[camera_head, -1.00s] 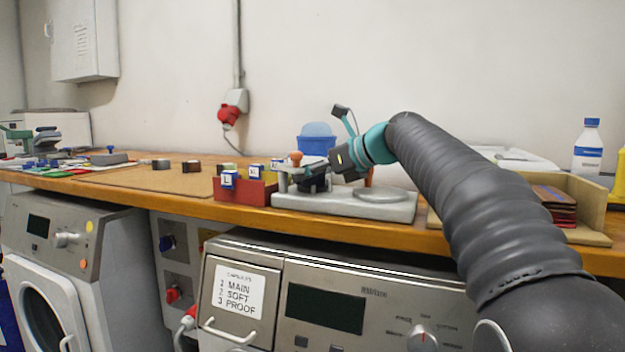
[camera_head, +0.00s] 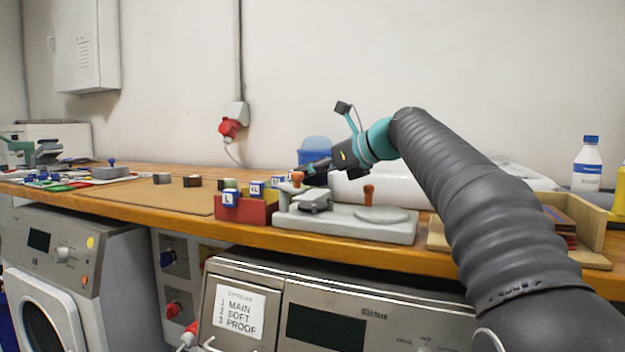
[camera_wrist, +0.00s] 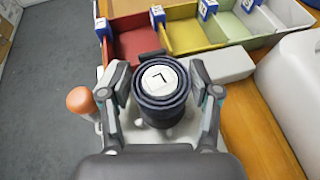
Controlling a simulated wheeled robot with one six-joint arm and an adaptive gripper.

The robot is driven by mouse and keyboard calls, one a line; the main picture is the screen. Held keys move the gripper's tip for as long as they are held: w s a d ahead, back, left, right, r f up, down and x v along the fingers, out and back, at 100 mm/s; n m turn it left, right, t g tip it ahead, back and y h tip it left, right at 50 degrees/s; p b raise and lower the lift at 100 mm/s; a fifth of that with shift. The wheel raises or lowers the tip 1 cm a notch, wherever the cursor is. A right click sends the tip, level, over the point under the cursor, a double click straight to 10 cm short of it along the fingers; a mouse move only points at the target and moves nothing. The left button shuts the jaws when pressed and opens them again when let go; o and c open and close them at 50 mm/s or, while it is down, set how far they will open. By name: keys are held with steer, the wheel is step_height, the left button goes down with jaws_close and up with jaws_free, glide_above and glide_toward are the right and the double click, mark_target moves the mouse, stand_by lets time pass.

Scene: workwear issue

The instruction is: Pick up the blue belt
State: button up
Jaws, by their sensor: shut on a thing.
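The blue belt (camera_wrist: 160,104) is a dark navy roll, with a white round label marked "L" facing up in the wrist view. My gripper (camera_wrist: 161,90) has a finger on each side of the roll and is shut on it. In the head view my gripper (camera_head: 312,172) is above the left part of a light grey bench device (camera_head: 345,227). The belt cannot be told clearly from the dark fingers there.
A red bin (camera_wrist: 136,47) stands beyond the belt, with yellow and green bins to its right; blue-white size blocks sit on their edges. The device has orange knobs (camera_head: 369,194). A wooden tray (camera_head: 592,222) and bottle (camera_head: 587,165) are at right. A brown board (camera_head: 150,192) lies left.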

steer(key=r+p+v, duration=0.1)
steer(key=v, duration=1.2)
steer(key=shift+w+a+r+p, duration=0.2)
steer(key=shift+w+a+p, duration=0.05)
steer(key=shift+a+p, duration=0.1)
steer(key=shift+d, duration=0.1)
